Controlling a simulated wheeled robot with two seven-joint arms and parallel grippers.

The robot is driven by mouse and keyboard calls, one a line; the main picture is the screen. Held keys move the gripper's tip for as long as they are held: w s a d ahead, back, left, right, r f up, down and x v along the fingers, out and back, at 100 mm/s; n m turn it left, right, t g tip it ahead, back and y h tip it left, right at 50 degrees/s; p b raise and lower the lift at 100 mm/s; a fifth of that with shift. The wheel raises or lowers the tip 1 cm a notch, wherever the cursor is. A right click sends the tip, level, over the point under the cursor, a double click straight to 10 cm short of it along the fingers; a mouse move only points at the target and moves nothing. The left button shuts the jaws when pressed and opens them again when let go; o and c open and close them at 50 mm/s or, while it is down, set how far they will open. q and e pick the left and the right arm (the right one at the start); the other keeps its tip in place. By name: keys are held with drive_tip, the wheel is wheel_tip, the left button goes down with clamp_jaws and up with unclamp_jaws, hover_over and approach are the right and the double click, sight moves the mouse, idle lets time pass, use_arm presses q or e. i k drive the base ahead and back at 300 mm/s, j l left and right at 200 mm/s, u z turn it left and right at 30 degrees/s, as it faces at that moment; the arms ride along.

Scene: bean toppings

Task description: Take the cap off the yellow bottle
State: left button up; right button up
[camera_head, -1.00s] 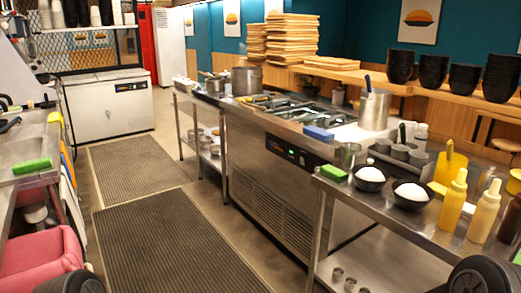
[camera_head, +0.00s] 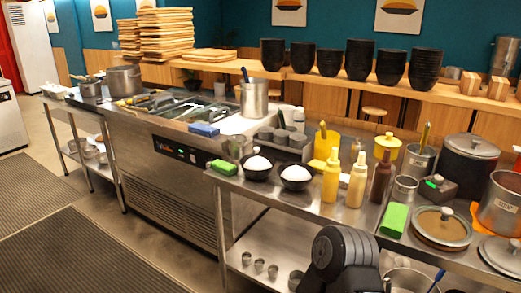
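The yellow bottle (camera_head: 331,177) stands upright on the steel counter, with a narrow pointed yellow top. Just right of it stand a cream bottle (camera_head: 356,186) and a dark brown bottle (camera_head: 380,178), also upright with pointed tops. Neither of my grippers is in view. A black rounded part of my own arm shows at the bottom, in front of the counter edge and below the bottles. Nothing touches the yellow bottle.
Two black bowls of white food (camera_head: 296,177) stand left of the bottles. A green sponge (camera_head: 394,219), a lidded pan (camera_head: 441,227) and a large dark pot (camera_head: 467,165) are to the right. A yellow container (camera_head: 326,143) stands behind.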

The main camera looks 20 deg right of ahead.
sight(334, 151)
drive_tip(key=z, duration=1.25)
drive_tip(key=i+j, duration=1)
drive_tip(key=z, duration=1.35)
